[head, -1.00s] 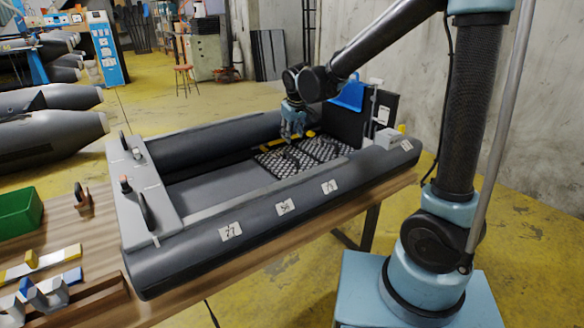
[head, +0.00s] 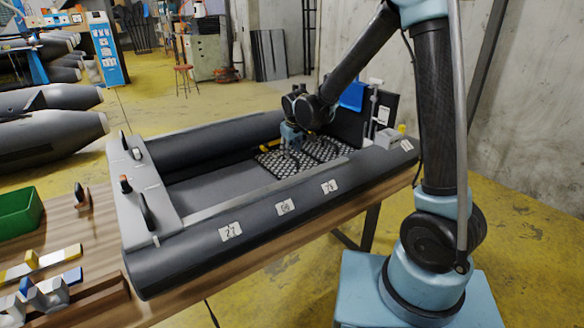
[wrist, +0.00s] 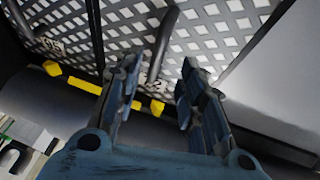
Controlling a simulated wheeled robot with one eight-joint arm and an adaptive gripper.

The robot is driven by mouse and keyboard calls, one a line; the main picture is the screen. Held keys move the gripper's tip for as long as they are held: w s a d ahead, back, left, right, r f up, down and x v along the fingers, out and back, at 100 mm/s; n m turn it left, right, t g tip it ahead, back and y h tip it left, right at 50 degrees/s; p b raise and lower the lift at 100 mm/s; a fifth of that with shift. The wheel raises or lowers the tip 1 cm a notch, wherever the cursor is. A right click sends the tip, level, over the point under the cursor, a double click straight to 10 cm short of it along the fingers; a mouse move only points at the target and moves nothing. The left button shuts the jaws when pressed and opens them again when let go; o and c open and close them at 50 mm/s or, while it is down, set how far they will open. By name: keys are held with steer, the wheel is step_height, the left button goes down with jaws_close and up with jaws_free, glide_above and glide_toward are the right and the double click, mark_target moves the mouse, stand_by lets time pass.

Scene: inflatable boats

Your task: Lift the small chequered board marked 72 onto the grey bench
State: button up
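Two black-and-white chequered boards with dark handles lie side by side in the boat. The left one in the head view (head: 270,164) shows in the wrist view (wrist: 205,42) with a label, partly hidden by a finger, whose visible digit is 2. My gripper (wrist: 157,90) is open, low over this board, its fingers apart on either side of the line of the dark handle (wrist: 163,40). I cannot tell whether they touch it. In the head view my gripper (head: 291,148) partly covers the boards. A grey bench-like panel (head: 148,190) crosses the boat's left end.
The other chequered board (head: 325,149) lies alongside, with its own label in the wrist view. Yellow strips (wrist: 85,85) run along the boards' edge. The boat's dark side tube (head: 255,220) bears several labels. Dark upright levers (head: 147,212) stand on the left panel.

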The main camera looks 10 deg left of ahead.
mark_target(291, 156)
steer(key=shift+x, duration=2.3)
steer(key=shift+w+d, duration=0.15)
steer(key=shift+c, duration=0.5)
jaws_close()
